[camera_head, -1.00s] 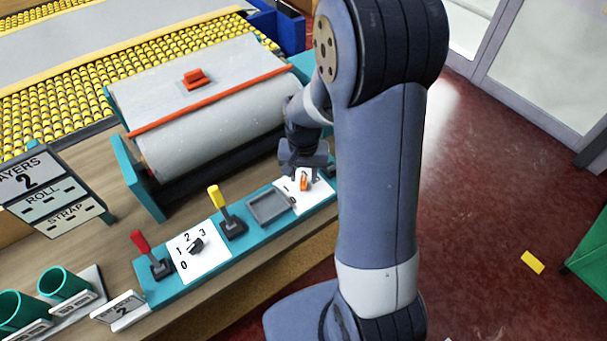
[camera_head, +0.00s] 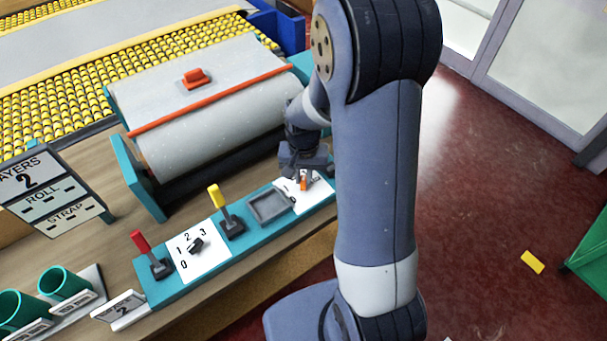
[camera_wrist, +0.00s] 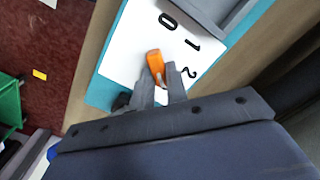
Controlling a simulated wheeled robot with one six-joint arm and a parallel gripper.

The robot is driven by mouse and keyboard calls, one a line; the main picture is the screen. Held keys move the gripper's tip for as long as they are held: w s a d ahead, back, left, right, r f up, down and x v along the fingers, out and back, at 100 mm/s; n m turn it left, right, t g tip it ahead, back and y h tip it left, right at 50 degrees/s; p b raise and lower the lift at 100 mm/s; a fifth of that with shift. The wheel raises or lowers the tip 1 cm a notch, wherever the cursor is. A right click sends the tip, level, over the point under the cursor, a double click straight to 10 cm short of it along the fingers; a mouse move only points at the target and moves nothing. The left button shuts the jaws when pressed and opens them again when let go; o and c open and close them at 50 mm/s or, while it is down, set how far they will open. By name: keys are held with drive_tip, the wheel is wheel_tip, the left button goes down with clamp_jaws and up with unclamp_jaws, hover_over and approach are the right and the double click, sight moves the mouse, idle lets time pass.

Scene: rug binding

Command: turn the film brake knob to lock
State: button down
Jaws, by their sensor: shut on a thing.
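An orange knob (camera_wrist: 154,62) sits on a white plate (camera_wrist: 128,50) marked 0, 1 and 2. In the head view the orange knob (camera_head: 303,183) is at the right end of the teal control panel (camera_head: 180,287). My gripper (camera_wrist: 158,82) is shut on the knob, with one finger on each side of its near part. In the head view my gripper (camera_head: 303,174) comes down over the plate and hides part of it. The knob's far end sticks out past the fingers, short of the numbers. I see no word "lock" on the plate.
Left along the panel are a grey tray (camera_head: 268,207), a yellow-handled lever (camera_head: 215,198), a black dial (camera_head: 196,246) marked 0 to 3, and a red-handled lever (camera_head: 141,242). Open floor lies to the right.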

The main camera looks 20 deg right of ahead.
sight(305, 179)
drive_tip(key=shift+m, duration=0.4)
drive_tip(key=m+b, duration=0.1)
drive_tip(key=m, duration=0.2)
drive_tip(key=shift+d+m, duration=0.15)
drive_tip(key=shift+m, duration=0.25)
drive_tip(key=m+b, duration=0.1)
drive_tip(key=m, duration=0.4)
drive_tip(key=shift+s, duration=0.15)
drive_tip(key=shift+m, duration=0.3)
drive_tip(key=c, duration=1.4)
unclamp_jaws()
drive_tip(key=shift+r, duration=0.1)
wheel_tip(305, 179, up, 11)
